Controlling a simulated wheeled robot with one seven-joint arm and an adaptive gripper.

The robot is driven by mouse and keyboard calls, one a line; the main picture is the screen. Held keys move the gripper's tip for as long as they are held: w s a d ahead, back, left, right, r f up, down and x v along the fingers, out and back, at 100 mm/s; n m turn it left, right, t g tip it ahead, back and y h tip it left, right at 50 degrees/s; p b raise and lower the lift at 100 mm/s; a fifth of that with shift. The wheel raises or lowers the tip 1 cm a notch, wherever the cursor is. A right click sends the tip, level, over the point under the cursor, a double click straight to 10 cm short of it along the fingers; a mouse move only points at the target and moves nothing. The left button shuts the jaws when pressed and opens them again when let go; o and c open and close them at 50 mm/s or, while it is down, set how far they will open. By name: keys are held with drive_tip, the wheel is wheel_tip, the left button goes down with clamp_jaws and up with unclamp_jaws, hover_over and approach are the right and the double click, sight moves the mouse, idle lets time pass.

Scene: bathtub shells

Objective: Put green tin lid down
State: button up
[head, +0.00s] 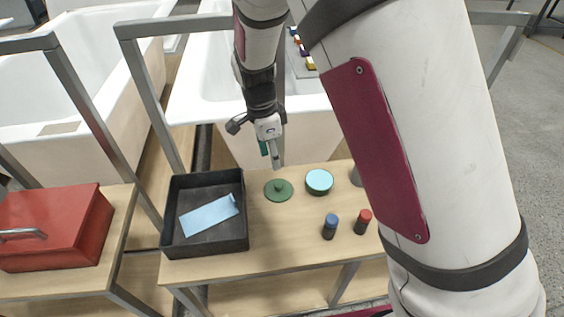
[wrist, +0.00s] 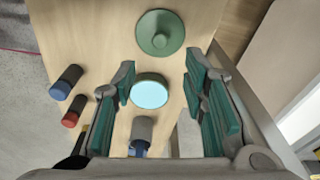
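The green tin lid (head: 278,190), a round disc with a knob on top, lies flat on the wooden table. It also shows near the top of the wrist view (wrist: 160,32), knob up. A round green tin (head: 319,181) with a light blue top face stands just right of the lid, apart from it; it appears in the wrist view (wrist: 150,92) too. My gripper (head: 275,158) is above the table near the lid. In the wrist view my gripper (wrist: 160,75) has its green-padded fingers spread, with nothing held between them.
A black tray (head: 205,249) holding a light blue cloth (head: 209,215) stands left of the lid. A blue-capped bottle (head: 330,227) and a red-capped bottle (head: 363,221) stand in front of the tin. A grey cylinder (wrist: 142,130) is beyond it. A red toolbox (head: 58,228) is far left.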

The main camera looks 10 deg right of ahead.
drive_tip(key=s+d+r+n+y, duration=0.1)
drive_tip(key=s+d+r+n, duration=0.3)
drive_tip(key=s+r, duration=0.35)
drive_tip(key=s+d+r+n+y, duration=0.1)
drive_tip(key=s+d+r+n, duration=0.25)
drive_tip(key=s+r, duration=0.4)
drive_tip(key=s+d+r+n+t, duration=0.1)
drive_tip(key=s+d+r+n, duration=0.1)
drive_tip(key=s, duration=0.6)
drive_tip(key=s+d+r+n, duration=0.2)
drive_tip(key=s+d+n, duration=0.2)
drive_tip(key=s, duration=0.5)
drive_tip(key=shift+r+n+t+h, duration=0.15)
drive_tip(key=shift+n+t+h, duration=0.2)
drive_tip(key=shift+n, duration=0.8)
wheel_tip(320, 180, up, 11)
drive_tip(key=t+p, duration=0.2)
drive_tip(key=p, duration=0.7)
drive_tip(key=shift+d+r+p, duration=0.15)
drive_tip(key=shift+p, duration=0.2)
drive_tip(key=shift+w, duration=0.15)
